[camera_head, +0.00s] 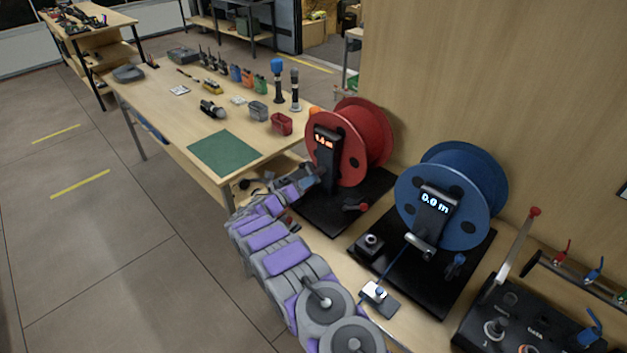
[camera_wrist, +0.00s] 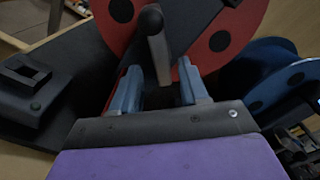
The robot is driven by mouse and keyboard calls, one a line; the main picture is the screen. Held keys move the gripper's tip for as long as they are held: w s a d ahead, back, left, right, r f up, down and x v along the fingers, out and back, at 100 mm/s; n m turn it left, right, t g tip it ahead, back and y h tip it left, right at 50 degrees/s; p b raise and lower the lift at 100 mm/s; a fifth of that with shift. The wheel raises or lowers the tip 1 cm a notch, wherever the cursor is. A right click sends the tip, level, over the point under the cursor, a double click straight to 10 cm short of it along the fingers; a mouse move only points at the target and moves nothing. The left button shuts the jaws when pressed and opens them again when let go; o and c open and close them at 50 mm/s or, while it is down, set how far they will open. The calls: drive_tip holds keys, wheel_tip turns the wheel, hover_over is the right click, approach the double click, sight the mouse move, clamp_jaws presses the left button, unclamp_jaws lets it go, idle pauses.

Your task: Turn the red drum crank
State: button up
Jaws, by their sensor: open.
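The red drum (camera_head: 372,140) stands upright on a black base, with a dark post and a lit red display (camera_head: 325,139) in front. In the wrist view its red disc (camera_wrist: 215,40) with dark round spots fills the top. The grey crank handle (camera_wrist: 158,48) points toward the camera there. My gripper (camera_wrist: 160,85) is open, one blue-grey finger on each side of the lower end of the handle. I cannot tell whether either finger touches it. In the head view my gripper (camera_head: 308,179) is beside the display post, and the crank is not clearly visible.
A blue drum (camera_head: 465,200) with a "0.0 m" display stands to the right, also visible in the wrist view (camera_wrist: 280,80). A control box (camera_head: 520,320) is at lower right. Floor at left is clear.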

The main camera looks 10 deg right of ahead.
sight(314, 170)
drive_tip(key=shift+x, duration=1.75)
drive_tip(key=shift+c, duration=0.3)
drive_tip(key=shift+s, duration=0.1)
clamp_jaws()
